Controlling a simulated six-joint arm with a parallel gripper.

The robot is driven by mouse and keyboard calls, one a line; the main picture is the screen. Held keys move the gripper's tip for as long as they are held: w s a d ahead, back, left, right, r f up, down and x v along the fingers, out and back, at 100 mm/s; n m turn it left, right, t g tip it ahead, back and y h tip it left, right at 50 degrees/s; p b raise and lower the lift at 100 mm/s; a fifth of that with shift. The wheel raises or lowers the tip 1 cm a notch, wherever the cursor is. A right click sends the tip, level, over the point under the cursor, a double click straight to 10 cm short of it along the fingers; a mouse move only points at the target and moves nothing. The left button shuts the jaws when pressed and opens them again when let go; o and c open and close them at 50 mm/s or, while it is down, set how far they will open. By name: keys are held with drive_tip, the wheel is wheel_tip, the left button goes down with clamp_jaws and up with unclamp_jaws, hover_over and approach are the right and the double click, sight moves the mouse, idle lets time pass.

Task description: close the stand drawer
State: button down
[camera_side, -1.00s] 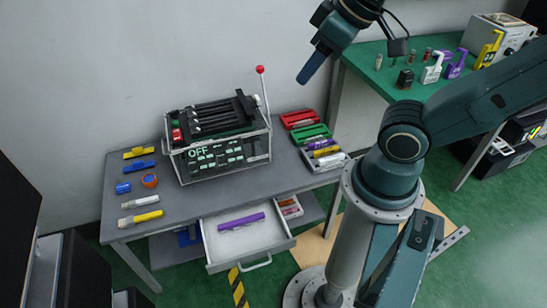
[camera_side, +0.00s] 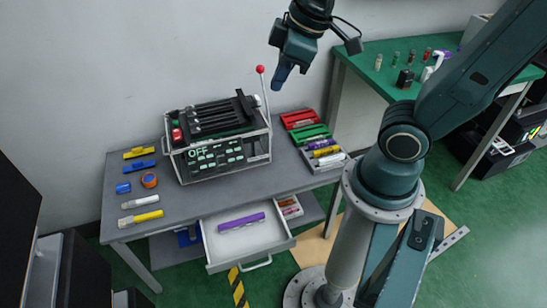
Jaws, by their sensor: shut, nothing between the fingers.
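The stand drawer (camera_side: 222,253) is pulled out from the front of the grey table, with its handle (camera_side: 256,264) facing the front. My gripper (camera_side: 279,86) is shut and empty. It hangs high, appearing just right of the red-knobbed lever (camera_side: 261,70), well above and behind the drawer in the picture.
The lever box (camera_side: 215,143) marked OFF stands on the grey table (camera_side: 185,200). Markers and tape lie at its left, coloured trays (camera_side: 312,133) at its right. A green table (camera_side: 370,60) is at the back right. Floor before the drawer is clear.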

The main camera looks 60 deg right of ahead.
drive_tip(key=w+a+f+n+g, duration=0.2)
drive_tip(key=w+f+n, duration=0.45)
drive_tip(key=f, duration=0.25)
drive_tip(key=n+g+y, duration=0.2)
drive_tip(key=n+g, duration=0.3)
drive_tip(key=n, duration=1.1)
hover_over(270, 258)
wheel_tip(270, 258, down, 37)
drive_tip(key=shift+w+d, duration=0.25)
drive_tip(key=shift+d, duration=0.05)
drive_tip(key=shift+f, duration=0.1)
drive_tip(key=x, duration=1)
drive_tip(key=shift+w+d+r, duration=0.2)
drive_tip(key=shift+w+d, duration=1.1)
drive_tip(key=shift+w, duration=0.1)
